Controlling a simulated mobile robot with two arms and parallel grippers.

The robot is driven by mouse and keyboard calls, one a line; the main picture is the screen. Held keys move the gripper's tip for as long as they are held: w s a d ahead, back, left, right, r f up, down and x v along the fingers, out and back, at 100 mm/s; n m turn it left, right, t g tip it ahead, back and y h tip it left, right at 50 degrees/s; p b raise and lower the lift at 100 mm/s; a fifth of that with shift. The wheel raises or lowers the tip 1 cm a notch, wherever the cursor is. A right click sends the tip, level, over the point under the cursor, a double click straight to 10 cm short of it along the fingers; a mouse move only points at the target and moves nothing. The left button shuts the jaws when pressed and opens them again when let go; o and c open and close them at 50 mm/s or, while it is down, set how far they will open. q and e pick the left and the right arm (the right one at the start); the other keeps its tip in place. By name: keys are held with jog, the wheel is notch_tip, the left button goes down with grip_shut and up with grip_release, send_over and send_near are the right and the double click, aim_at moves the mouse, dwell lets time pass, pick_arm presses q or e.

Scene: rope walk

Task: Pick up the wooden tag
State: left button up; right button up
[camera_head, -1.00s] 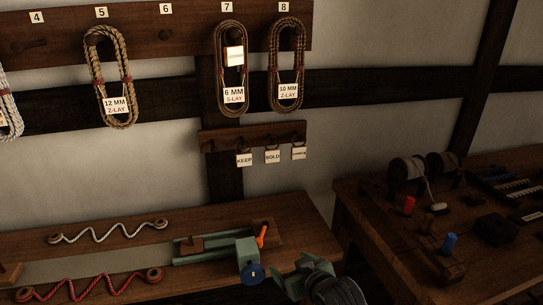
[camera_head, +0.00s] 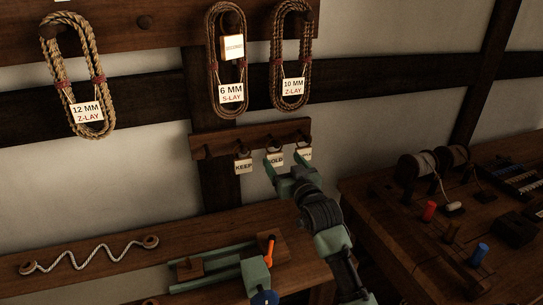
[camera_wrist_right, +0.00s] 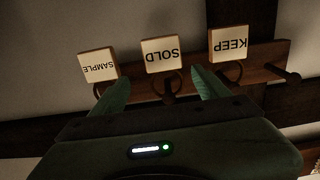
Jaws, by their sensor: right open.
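Three small pale tags with wooden edges hang by rings from a dark peg rail (camera_head: 225,144): KEEP (camera_head: 243,167), SOLD (camera_head: 276,159) and one at the right (camera_head: 306,155), which reads SAMPLE (camera_wrist_right: 98,66) in the right wrist view. My right gripper (camera_head: 286,164) is raised in front of the rail, open and empty. In the right wrist view, which is upside down, its fingers (camera_wrist_right: 160,82) spread to either side of the SOLD tag (camera_wrist_right: 163,54) and its ring. I see no clear contact. In the head view the fingers partly cover SOLD and the right tag. My left gripper is not in view.
Rope hanks (camera_head: 228,75) with labels hang on the upper board. A bench (camera_head: 110,262) below holds a green vise-like tool (camera_head: 256,275) with an orange handle. A table (camera_head: 400,235) at right carries spools (camera_head: 415,170) and coloured bobbins.

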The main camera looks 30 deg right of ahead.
aim_at(275, 155)
jog(key=w+p, duration=0.1)
jog(key=w, duration=0.2)
jog(key=shift+w, duration=0.1)
jog(key=shift+f+x, duration=0.25)
jog(key=shift+x, duration=1)
jog(key=c, duration=1.4)
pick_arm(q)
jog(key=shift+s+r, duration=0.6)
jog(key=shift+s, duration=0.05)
pick_arm(e)
jog(key=shift+r, duration=0.1)
